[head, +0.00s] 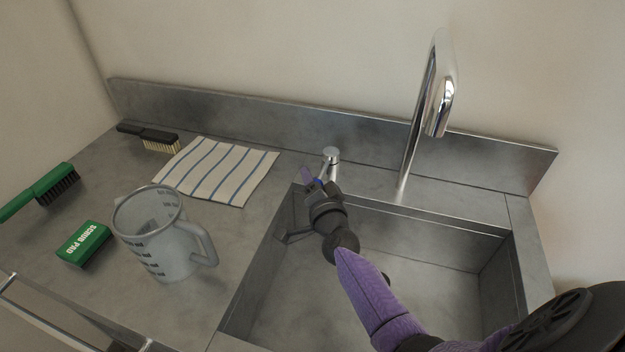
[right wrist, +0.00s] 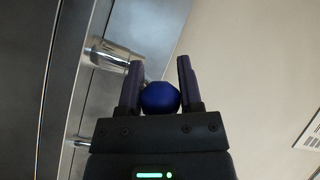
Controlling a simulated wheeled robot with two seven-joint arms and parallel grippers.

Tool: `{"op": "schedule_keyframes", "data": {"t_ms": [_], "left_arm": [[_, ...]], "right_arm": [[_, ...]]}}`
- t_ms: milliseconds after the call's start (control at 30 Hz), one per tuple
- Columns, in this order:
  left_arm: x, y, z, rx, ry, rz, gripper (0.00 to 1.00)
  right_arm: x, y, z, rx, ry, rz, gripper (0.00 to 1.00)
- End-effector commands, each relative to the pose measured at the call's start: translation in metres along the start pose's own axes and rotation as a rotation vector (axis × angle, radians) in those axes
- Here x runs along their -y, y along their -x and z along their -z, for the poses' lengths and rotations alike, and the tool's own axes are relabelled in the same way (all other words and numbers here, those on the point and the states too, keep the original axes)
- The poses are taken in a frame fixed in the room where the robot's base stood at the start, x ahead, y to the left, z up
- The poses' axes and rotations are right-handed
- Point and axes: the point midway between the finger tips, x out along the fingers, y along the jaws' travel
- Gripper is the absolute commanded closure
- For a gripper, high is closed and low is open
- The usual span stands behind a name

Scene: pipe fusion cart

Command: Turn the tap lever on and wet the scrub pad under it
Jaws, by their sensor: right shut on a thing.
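The tap lever's chrome post (head: 331,156) stands behind the sink's back left corner. My right gripper (head: 313,182) is at its front, over the sink edge, pointing toward it. In the right wrist view, the gripper (right wrist: 160,90) is shut on a round blue knob (right wrist: 160,98), apparently the lever's end. The chrome spout (head: 440,95) arches over the sink; no water shows from it. The green scrub pad (head: 84,243) lies on the counter at left, away from the spout. My left gripper is not in view.
A clear measuring jug (head: 160,240) stands between the scrub pad and the sink basin (head: 400,290). A striped cloth (head: 215,170), a black brush (head: 150,136) and a green brush (head: 45,190) lie on the counter. A raised backsplash (head: 240,108) runs behind.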

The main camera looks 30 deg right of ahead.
Motion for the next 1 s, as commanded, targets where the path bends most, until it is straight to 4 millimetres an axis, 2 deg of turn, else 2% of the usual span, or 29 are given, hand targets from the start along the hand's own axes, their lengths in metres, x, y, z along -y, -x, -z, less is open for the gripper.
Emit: {"op": "schedule_keyframes", "data": {"t_ms": [200,367,667,700,833,1000], "left_arm": [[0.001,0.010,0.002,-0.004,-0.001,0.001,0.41],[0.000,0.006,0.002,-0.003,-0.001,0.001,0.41],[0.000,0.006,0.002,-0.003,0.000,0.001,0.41],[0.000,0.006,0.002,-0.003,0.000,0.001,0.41],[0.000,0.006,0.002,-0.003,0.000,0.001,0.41],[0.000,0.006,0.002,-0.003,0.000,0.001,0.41]], "right_arm": [[0.008,-0.010,-0.007,-0.099,-0.010,-0.068,1.00],[0.009,-0.020,-0.016,-0.204,-0.005,-0.140,1.00],[0.010,-0.021,-0.016,-0.219,0.001,-0.151,1.00],[0.010,-0.021,-0.016,-0.219,0.001,-0.151,0.48],[0.010,-0.021,-0.016,-0.219,0.001,-0.150,0.20],[0.010,-0.021,-0.016,-0.219,0.000,-0.150,0.19]]}}
